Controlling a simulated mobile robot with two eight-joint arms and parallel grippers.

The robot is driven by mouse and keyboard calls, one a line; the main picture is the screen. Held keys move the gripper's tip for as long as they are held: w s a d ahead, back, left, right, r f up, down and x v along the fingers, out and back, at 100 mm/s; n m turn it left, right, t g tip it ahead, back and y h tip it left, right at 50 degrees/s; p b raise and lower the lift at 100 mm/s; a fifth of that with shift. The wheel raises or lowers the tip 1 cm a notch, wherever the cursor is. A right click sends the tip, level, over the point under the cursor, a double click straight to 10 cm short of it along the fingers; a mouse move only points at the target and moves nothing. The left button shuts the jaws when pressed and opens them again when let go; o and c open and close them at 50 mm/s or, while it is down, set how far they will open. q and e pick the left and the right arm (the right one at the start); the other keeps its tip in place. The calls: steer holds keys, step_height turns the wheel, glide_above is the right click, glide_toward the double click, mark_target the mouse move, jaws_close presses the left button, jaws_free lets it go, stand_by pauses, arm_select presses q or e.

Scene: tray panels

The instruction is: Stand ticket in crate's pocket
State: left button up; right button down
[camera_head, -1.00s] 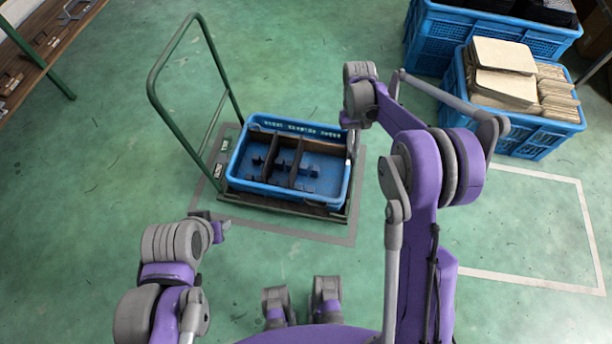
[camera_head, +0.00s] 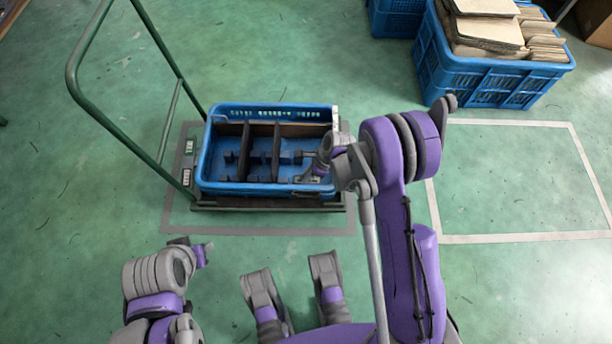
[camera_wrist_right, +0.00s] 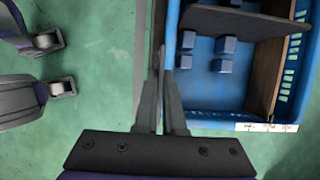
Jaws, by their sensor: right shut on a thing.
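The blue crate (camera_head: 205,160) sits on the cart, with dark dividers inside. My right gripper (camera_head: 309,179) is at the crate's near wall, close to its right corner. In the right wrist view its fingers (camera_wrist_right: 161,65) are closed together beside the crate wall (camera_wrist_right: 172,35). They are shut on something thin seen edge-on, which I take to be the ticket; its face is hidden. I cannot make out the pocket. A white label strip (camera_wrist_right: 267,127) lies along the crate's right rim. My left gripper (camera_head: 203,252) is low over the floor, away from the crate; its jaws are too small to judge.
The cart's green handle (camera_head: 110,120) rises at the crate's left. Blue crates with cardboard (camera_head: 490,70) stand at the back right. Small blue blocks (camera_wrist_right: 226,46) are fixed inside the crate. The taped floor area (camera_head: 520,185) at right is empty.

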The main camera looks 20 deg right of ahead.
mark_target(308, 182)
step_height(308, 182, down, 6)
steer(key=b, duration=0.3)
steer(key=shift+f, duration=0.15)
steer(key=shift+f+b, duration=0.6)
steer(key=shift+f, duration=0.2)
steer(key=shift+a, duration=0.1)
steer(key=shift+f, duration=1.4)
steer(key=shift+f, duration=0.1)
